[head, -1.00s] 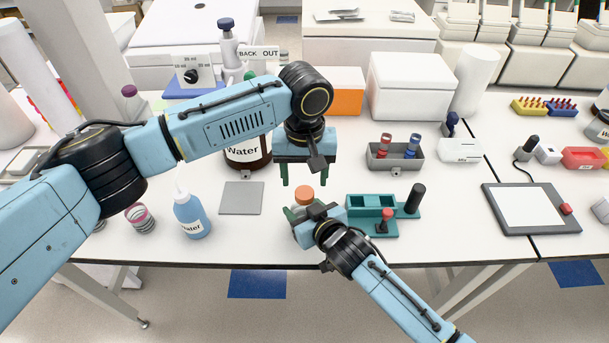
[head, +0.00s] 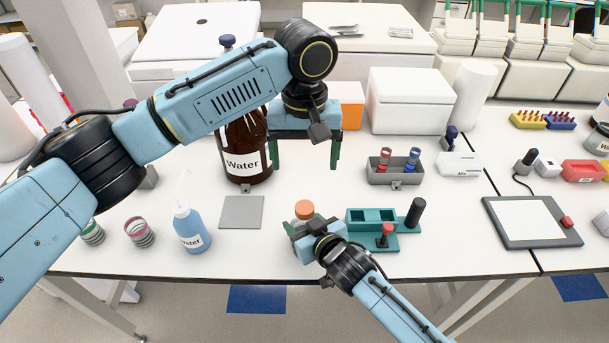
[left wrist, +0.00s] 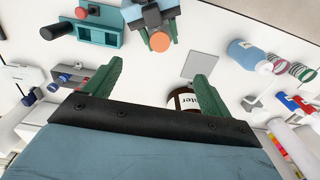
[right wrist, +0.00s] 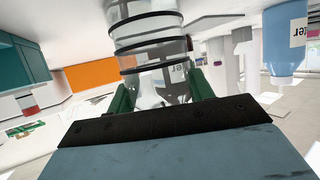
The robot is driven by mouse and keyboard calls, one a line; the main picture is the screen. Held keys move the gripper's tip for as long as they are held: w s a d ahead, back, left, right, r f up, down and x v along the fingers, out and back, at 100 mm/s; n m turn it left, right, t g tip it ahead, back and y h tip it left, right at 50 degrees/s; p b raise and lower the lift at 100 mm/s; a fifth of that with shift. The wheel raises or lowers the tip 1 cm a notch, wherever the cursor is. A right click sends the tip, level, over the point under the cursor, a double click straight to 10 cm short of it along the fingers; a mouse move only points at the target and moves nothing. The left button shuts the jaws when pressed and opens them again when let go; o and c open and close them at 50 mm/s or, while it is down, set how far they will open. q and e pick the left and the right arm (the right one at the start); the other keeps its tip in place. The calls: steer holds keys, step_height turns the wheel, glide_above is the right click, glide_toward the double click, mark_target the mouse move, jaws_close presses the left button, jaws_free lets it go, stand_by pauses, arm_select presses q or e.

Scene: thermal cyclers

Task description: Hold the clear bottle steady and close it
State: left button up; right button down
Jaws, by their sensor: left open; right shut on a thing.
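The clear bottle (right wrist: 146,25) has dark rings and stands between the fingers of my right gripper (right wrist: 160,85), which is shut on it. In the head view its body is mostly hidden by my right gripper (head: 306,231). An orange cap (head: 304,209) sits on top of the bottle; I cannot tell how tight it is. It also shows in the left wrist view (left wrist: 160,41). My left gripper (head: 305,163) is open and empty, apart from the cap and beyond it in the head view. Its spread fingers show in the left wrist view (left wrist: 160,75).
A brown Water bottle (head: 243,165) stands close left of my left gripper. A grey plate (head: 241,212) and a blue Water wash bottle (head: 191,229) are left of the clear bottle. A teal holder (head: 371,218) is close on its right. A grey tray (head: 398,177) is further back.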

arm_select(q)
steer(key=shift+r, duration=1.6)
arm_select(e)
steer(key=c, duration=0.5)
jaws_free()
arm_select(q)
steer(key=shift+r+p, duration=0.45)
arm_select(e)
steer(key=v, duration=1.3)
steer(key=shift+s, duration=0.15)
steer(key=shift+d, duration=0.15)
